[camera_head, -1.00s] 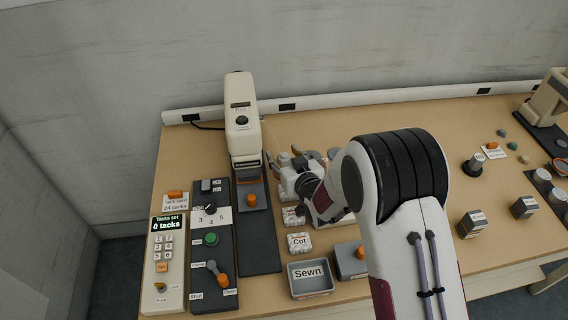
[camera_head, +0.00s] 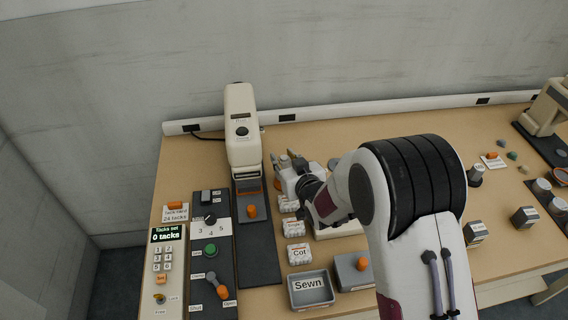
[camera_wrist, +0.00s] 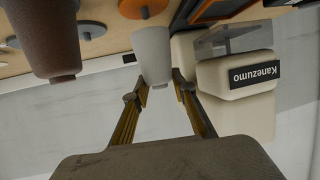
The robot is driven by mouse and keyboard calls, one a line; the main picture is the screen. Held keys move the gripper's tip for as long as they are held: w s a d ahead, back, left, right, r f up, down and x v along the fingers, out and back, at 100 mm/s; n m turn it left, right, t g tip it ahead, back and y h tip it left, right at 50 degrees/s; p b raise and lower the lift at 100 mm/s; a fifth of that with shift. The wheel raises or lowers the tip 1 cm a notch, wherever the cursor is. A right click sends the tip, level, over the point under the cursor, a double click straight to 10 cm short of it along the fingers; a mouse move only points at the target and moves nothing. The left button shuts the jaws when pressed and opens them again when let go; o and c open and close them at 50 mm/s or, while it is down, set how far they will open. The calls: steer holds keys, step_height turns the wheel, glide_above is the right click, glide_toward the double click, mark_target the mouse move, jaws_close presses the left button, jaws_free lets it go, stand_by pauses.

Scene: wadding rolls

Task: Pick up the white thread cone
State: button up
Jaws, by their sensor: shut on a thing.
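The white thread cone (camera_wrist: 152,52) shows in the wrist view, its narrow end between my two fingertips. My gripper (camera_wrist: 160,86) is shut on this narrow end. In the head view my gripper (camera_head: 284,162) is just right of the cream tacking machine (camera_head: 241,125), above the back part of the table. I cannot make out the cone in the head view. Whether it still touches its support is not clear.
In the wrist view a brown cone (camera_wrist: 44,38) and a grey disc (camera_wrist: 92,30) are to the left. The machine's label block (camera_wrist: 238,75) is close on the right. In the head view a grey "Sewn" tray (camera_head: 311,300) stands at the front.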

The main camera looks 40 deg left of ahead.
mark_target(284, 157)
step_height(284, 157, up, 15)
stand_by(0.5)
steer(key=shift+f, duration=0.1)
